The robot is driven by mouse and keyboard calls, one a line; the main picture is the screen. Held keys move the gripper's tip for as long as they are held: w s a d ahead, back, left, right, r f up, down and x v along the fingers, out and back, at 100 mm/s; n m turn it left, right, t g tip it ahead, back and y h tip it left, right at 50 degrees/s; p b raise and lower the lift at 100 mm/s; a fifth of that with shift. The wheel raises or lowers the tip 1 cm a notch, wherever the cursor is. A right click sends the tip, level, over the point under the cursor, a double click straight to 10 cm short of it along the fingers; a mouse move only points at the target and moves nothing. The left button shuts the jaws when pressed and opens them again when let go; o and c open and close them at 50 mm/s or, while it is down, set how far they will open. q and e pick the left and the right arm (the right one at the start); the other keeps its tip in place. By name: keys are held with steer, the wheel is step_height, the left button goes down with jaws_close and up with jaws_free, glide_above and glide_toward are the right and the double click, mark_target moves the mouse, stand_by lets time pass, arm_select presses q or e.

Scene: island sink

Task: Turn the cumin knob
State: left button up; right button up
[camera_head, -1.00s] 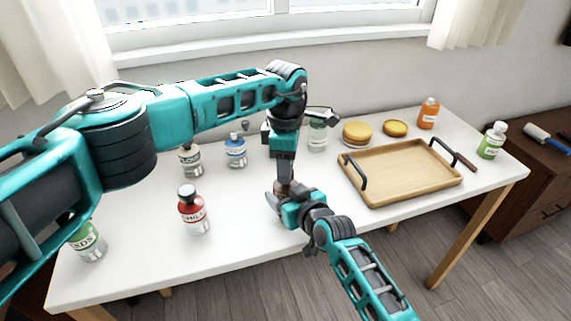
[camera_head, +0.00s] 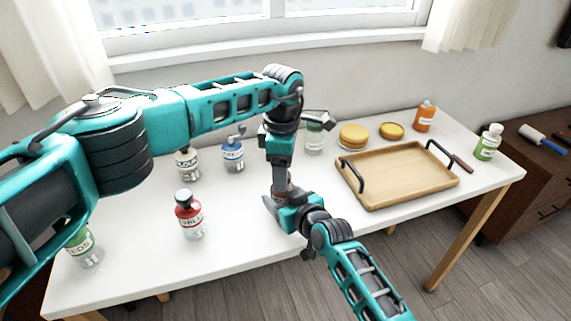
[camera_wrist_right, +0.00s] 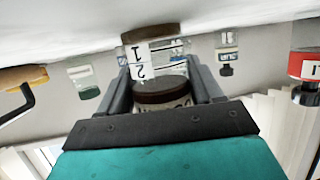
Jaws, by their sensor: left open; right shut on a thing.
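A small jar with a brown top (camera_head: 281,186) stands on the table between my grippers, mostly hidden in the head view. In the right wrist view the clear jar with a numbered label (camera_wrist_right: 150,60) and brown round part (camera_wrist_right: 160,92) sits between the fingers. My right gripper (camera_head: 279,200) is shut on this jar. My left gripper (camera_head: 281,176) points straight down over the jar's top; it is open, and its fingertips are hard to see. Whether they touch the top I cannot tell. I cannot read the word cumin on the jar.
A red chili jar (camera_head: 189,217) and green-labelled jar (camera_head: 83,247) stand to the left. A blue-labelled grinder (camera_head: 234,155) and another jar (camera_head: 187,165) stand behind. A wooden tray (camera_head: 400,178), yellow rounds (camera_head: 353,136) and orange bottle (camera_head: 424,117) are on the right.

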arm_select(q)
steer(key=shift+n, duration=0.3)
steer(key=n, duration=0.4)
steer(key=shift+d+n, duration=0.1)
steer(key=shift+n, duration=0.3)
steer(key=n, duration=1.6)
steer(key=shift+n, duration=0.3)
step_height(320, 180, up, 12)
steer(key=d+r+n+h, duration=0.1)
steer(key=d+r+h, duration=0.3)
steer(key=d, duration=0.3)
steer(key=d+r+n+t+h, duration=0.1)
steer(key=d+r+n+h, duration=0.1)
steer(key=d+r+h, duration=0.2)
steer(key=d+r+n+t+h, duration=0.1)
steer(key=d+r+h, duration=0.3)
steer(key=d, duration=0.6)
steer(key=shift+s+r+h, duration=0.25)
steer(key=shift+s+h, duration=0.15)
steer(key=shift+h, duration=0.5)
